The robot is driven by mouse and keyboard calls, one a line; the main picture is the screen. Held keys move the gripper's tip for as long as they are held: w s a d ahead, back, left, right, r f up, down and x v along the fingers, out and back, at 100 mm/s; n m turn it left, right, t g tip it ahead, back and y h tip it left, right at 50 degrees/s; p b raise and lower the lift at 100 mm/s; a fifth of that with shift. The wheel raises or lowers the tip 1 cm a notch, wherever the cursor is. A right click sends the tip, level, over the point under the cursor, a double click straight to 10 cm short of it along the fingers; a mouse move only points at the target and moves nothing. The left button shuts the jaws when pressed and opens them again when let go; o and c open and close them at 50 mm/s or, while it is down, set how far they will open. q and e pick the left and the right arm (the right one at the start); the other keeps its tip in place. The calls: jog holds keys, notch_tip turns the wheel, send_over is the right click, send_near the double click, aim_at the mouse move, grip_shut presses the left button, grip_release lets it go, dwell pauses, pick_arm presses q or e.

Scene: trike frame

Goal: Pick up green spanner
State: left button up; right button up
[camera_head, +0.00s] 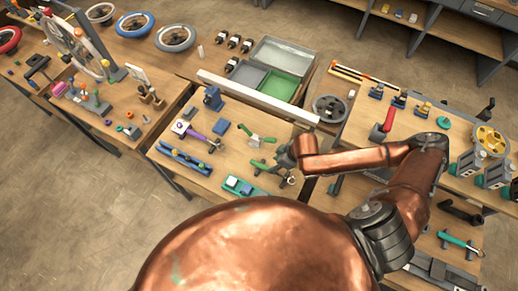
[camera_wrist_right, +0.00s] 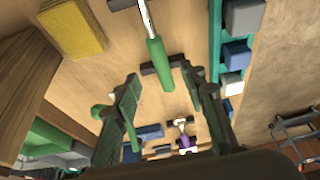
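A green-handled tool with a pale metal shaft, which I take for the green spanner (camera_wrist_right: 157,62), lies over a dark grey support on the table in the right wrist view. In the head view its green part (camera_head: 258,164) shows just left of my right gripper (camera_head: 285,171). In the right wrist view my right gripper (camera_wrist_right: 162,88) is open and empty. The handle's end appears between its fingertips; I see no contact. My left gripper is not in view.
A teal tray (camera_head: 226,189) with small blocks lies beside the spanner. A green clamp-like tool (camera_head: 261,138) and a purple-handled tool (camera_head: 193,134) lie farther back. A white rail (camera_head: 262,98) and a green bin (camera_head: 279,86) stand behind.

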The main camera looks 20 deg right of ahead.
jog(key=shift+w+a+f, duration=0.25)
jog(key=shift+w+f, duration=0.2)
jog(key=shift+w, duration=0.2)
jog(key=s+f, duration=0.1)
jog(key=f, duration=0.1)
jog(key=shift+s+a+f, duration=0.2)
jog(key=shift+s+f, duration=0.1)
jog(key=shift+s, duration=0.1)
jog(key=w+f, duration=0.2)
jog(key=shift+a+f, duration=0.3)
jog(key=shift+f, duration=0.1)
jog(key=shift+w+a+f, duration=0.1)
jog(key=shift+w+f, duration=0.45)
jog(key=shift+w, duration=0.05)
jog(key=shift+s+r, duration=0.25)
jog(key=shift+s, duration=0.45)
jog(key=shift+c, duration=0.8)
jog(key=shift+w+f, duration=0.15)
jog(key=shift+w, duration=0.25)
jog(key=c, duration=0.3)
jog(key=shift+c, duration=1)
jog(key=shift+s, duration=0.25)
jog(key=c, duration=0.3)
jog(key=shift+w, duration=0.15)
grip_shut()
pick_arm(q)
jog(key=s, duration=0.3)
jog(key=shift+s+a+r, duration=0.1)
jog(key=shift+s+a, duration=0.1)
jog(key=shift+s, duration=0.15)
